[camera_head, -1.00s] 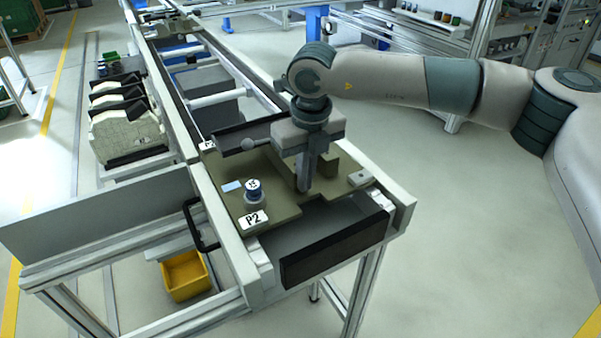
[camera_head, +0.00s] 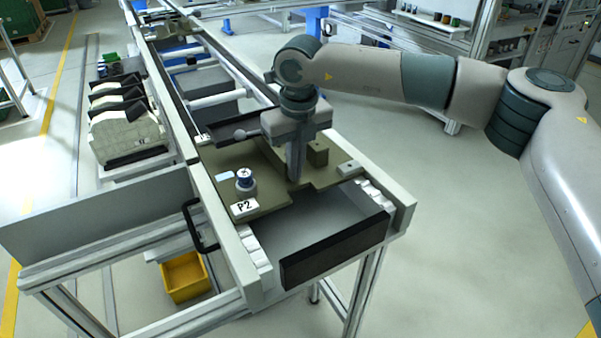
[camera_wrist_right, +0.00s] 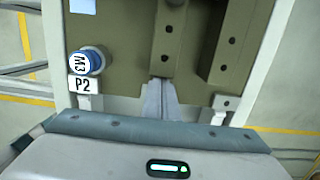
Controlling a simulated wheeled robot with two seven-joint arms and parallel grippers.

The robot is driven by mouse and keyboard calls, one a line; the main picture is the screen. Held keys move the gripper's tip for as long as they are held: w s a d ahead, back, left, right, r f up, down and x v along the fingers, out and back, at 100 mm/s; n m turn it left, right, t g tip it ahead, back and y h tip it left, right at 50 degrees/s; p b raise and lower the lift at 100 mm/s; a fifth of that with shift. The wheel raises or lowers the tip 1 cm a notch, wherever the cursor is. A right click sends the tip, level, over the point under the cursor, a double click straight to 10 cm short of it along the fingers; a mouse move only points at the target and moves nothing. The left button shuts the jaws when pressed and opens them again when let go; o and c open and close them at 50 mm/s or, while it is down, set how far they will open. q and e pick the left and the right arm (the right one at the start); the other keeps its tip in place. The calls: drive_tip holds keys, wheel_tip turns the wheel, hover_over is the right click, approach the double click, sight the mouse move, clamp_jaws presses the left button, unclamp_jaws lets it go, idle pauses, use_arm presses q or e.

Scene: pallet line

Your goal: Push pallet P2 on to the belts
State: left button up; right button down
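Pallet P2 (camera_head: 268,194) is an olive-brown plate lying flat between the rails at the near end of the line. It has a white P2 label (camera_head: 244,207) and a blue-and-white capped cylinder (camera_head: 245,178) marked M3 near its left side. It also shows in the right wrist view (camera_wrist_right: 122,50). My right gripper (camera_head: 293,178) points down at the notch in the pallet's near edge. In the right wrist view its fingers (camera_wrist_right: 159,88) are together, at the block on the pallet; exact contact is hard to tell. My left gripper is out of view.
A dark front plate (camera_head: 335,250) closes the near end of the frame, with an open gap behind it. A dark part with a ball knob (camera_head: 240,134) lies beyond the pallet. A black handle (camera_head: 197,225) is on the left rail. A yellow bin (camera_head: 184,277) is below.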

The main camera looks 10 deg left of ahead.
sight(284, 152)
drive_tip(key=shift+w+a, duration=0.75)
drive_tip(key=shift+w, duration=0.25)
drive_tip(key=shift+w+a, duration=0.7)
drive_tip(key=shift+w, duration=0.3)
drive_tip(key=shift+s+d+r, duration=0.1)
drive_tip(key=shift+s+d+r+b, duration=0.2)
drive_tip(key=shift+s+d+r, duration=0.25)
drive_tip(key=shift+s, duration=0.15)
drive_tip(key=shift+s+d+r+b, duration=0.2)
drive_tip(key=shift+s+d+r, duration=0.25)
drive_tip(key=shift+s, duration=0.1)
drive_tip(key=shift+a+r, duration=0.1)
drive_tip(key=shift+r, duration=0.05)
drive_tip(key=shift+r+p, duration=1.5)
drive_tip(key=shift+r, duration=2.35)
drive_tip(key=shift+s+f, duration=0.1)
